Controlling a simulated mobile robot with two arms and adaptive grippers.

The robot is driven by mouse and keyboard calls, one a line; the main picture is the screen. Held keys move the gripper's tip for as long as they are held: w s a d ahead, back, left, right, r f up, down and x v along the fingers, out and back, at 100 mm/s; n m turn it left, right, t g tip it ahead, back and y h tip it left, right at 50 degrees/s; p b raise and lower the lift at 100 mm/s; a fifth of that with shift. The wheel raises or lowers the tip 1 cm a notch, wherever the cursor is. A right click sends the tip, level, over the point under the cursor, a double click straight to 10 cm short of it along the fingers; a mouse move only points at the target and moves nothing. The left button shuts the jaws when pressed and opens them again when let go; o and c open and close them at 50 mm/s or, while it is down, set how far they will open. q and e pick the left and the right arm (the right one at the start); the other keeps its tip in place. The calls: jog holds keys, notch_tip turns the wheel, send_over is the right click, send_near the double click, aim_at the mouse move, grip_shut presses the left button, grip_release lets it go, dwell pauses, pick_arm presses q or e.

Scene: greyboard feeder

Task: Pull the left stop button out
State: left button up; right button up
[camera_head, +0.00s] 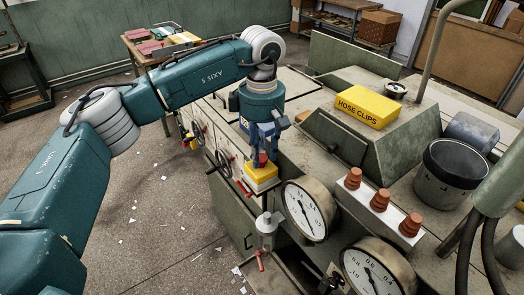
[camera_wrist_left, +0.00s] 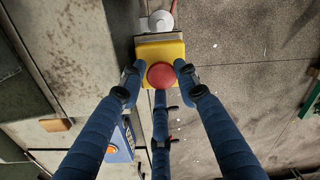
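The stop button (camera_wrist_left: 161,75) is a round red head on a yellow box (camera_wrist_left: 174,50), at the front edge of the machine. In the head view the yellow box (camera_head: 262,174) lies directly below my left gripper (camera_head: 262,150), and the red head is partly hidden by the fingers. My left gripper points down with its three blue fingers spread around the red head. In the left wrist view the fingertips (camera_wrist_left: 160,78) are close beside it, with a small gap visible at the left; contact elsewhere is unclear. My right gripper is not seen.
A blue box (camera_wrist_left: 121,142) with an orange spot stands near the fingers. Two dial gauges (camera_head: 308,210), a white strip with brown knobs (camera_head: 380,202), a HOSE CLIPS box (camera_head: 362,104) and a dark pot (camera_head: 450,178) stand to the right. Open floor (camera_head: 150,215) lies left.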

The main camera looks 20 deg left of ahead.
aim_at(263, 158)
pick_arm(q)
jog(key=shift+d+r+b, duration=0.1)
jog(key=shift+r+b, duration=0.2)
jog(key=shift+r, duration=0.1)
grip_shut()
jog(key=shift+r, duration=0.2)
jog(key=o, duration=1.2)
grip_release()
jog(key=shift+r, duration=0.1)
jog(key=shift+o, duration=0.2)
jog(key=shift+s, duration=0.15)
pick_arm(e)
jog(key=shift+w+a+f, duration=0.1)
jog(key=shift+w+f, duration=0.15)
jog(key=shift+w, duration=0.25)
pick_arm(q)
notch_tip(263, 158, up, 12)
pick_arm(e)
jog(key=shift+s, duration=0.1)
pick_arm(q)
jog(key=shift+d, duration=0.1)
